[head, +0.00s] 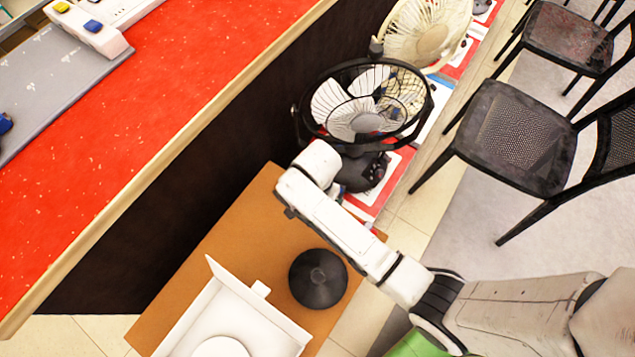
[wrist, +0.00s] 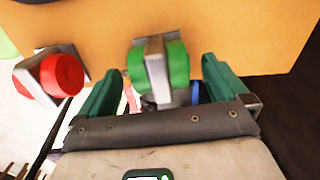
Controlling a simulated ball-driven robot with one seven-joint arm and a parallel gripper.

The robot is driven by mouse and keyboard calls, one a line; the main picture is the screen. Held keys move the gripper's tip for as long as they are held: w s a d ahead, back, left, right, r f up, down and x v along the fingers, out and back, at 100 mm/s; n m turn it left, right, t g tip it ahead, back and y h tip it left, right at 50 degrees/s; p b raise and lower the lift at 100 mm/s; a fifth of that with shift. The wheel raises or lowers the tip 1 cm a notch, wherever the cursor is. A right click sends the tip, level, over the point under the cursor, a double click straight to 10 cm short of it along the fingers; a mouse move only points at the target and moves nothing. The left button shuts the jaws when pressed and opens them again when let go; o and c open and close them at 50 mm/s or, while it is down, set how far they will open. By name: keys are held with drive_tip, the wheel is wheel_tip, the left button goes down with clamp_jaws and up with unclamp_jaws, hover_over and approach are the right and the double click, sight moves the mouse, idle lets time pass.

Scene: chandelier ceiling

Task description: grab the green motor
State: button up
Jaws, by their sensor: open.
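The green motor (wrist: 178,66), with a grey metal band across its middle, shows in the wrist view against the orange-brown surface. My gripper (wrist: 164,70) is open, with a dark green finger on each side of the motor. Gaps show between the fingers and the motor; I cannot tell how far beyond the fingertips it lies. In the head view my white arm reaches over the table's far end, and I cannot make out the motor or the fingers there.
A red motor (wrist: 62,75) lies left of the green one. The low brown table (head: 225,235) also bears a black cone-shaped object (head: 318,280) and an open white box (head: 280,325). A black fan (head: 350,122) stands behind it, a red counter (head: 150,110) at left, chairs (head: 515,140) at right.

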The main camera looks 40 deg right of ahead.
wheel_tip(320, 180, down, 2)
drive_tip(key=shift+f, duration=0.1)
drive_tip(key=c, duration=1.5)
